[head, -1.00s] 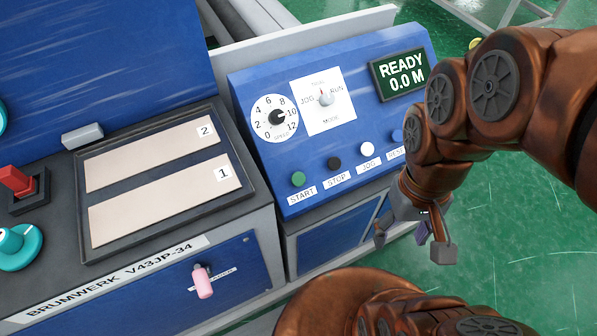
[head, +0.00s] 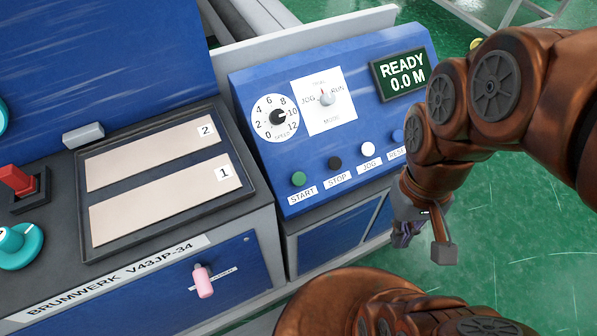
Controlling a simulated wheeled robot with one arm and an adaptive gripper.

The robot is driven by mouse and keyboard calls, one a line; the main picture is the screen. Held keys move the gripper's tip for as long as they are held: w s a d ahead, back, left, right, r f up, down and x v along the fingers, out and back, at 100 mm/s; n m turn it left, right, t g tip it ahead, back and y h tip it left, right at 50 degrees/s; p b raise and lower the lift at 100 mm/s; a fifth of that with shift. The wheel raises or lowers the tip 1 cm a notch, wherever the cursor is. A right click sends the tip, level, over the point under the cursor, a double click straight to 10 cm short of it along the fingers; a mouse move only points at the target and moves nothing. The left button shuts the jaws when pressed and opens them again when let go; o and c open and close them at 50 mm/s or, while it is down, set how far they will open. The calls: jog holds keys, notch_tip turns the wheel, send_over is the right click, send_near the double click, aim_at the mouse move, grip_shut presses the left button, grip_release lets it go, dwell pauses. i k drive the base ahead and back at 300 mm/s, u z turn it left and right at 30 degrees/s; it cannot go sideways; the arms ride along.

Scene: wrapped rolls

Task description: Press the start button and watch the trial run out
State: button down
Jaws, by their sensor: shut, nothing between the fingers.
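The green START button (head: 298,179) is at the lower left of the blue sloped control panel (head: 262,84), above its START label. The black STOP button (head: 334,163), white JOG button (head: 367,149) and blue RESET button (head: 397,136) follow to its right. The display (head: 398,74) reads READY 0.0 M. The mode knob (head: 326,98) sits between JOG and RUN; its exact pointing is hard to tell. The speed dial (head: 275,117) points near 10. My gripper (head: 405,236) is shut and empty, low in front of the panel's right end, apart from the buttons, partly hidden by my wrist.
Left of the panel is a dark tray (head: 85,229) with two beige strips marked 1 and 2. A red switch (head: 16,180), a teal knob (head: 18,246) and a pink hanging handle (head: 203,282) are nearby. Green floor (head: 510,240) is open at right.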

aim_at(298, 178)
jog(key=z, duration=1.8)
jog(key=k, duration=2.15)
jog(key=u, duration=1.55)
